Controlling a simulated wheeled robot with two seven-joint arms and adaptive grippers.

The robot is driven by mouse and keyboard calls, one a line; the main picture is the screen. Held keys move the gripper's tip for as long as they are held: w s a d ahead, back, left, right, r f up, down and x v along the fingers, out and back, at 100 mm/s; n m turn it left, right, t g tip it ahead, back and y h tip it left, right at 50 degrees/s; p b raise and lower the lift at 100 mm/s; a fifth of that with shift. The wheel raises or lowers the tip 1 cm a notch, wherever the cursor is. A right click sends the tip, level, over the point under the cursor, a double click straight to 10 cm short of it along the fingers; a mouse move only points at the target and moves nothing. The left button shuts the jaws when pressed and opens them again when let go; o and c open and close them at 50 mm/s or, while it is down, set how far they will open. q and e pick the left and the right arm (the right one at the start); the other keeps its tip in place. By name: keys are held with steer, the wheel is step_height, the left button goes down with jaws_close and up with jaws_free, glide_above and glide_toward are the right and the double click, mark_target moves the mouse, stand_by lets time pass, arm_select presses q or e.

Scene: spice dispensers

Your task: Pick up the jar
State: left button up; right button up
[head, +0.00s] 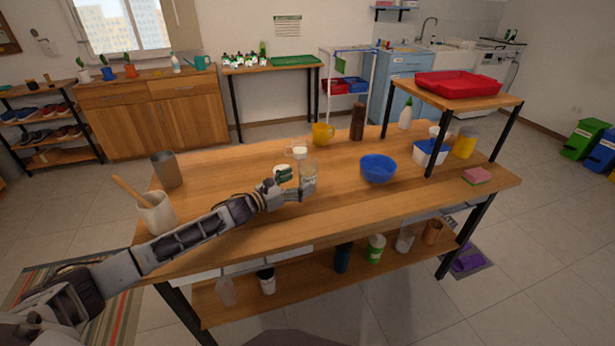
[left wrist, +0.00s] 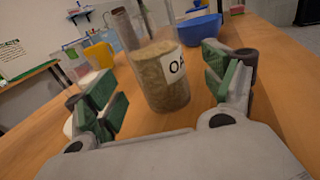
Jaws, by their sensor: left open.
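The jar is a clear glass cylinder (left wrist: 158,78) with tan contents and a white label whose readable letters are "OA". It stands upright on the wooden table, and in the head view (head: 308,180) it is at the tip of my left arm. My left gripper (head: 296,186) is low over the table at the jar's near side. In the left wrist view its green-padded fingers (left wrist: 166,88) are spread, with the jar centred in the gap. Whether the fingertips overlap the jar in depth is hard to tell. My right gripper is in neither view.
A blue bowl (head: 378,168) is right of the jar. A yellow mug (head: 323,134), a white cup (head: 297,152) and a brown bottle (head: 357,121) stand behind. A utensil crock (head: 157,212) and grey tumbler (head: 166,169) are left. The table's front middle is clear.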

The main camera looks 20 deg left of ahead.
mark_target(308, 176)
arm_select(q)
steer(key=shift+w+d, duration=0.1)
steer(key=shift+x, duration=2.45)
steer(key=shift+f, duration=0.1)
steer(key=shift+c, duration=0.2)
steer(key=c, duration=1.2)
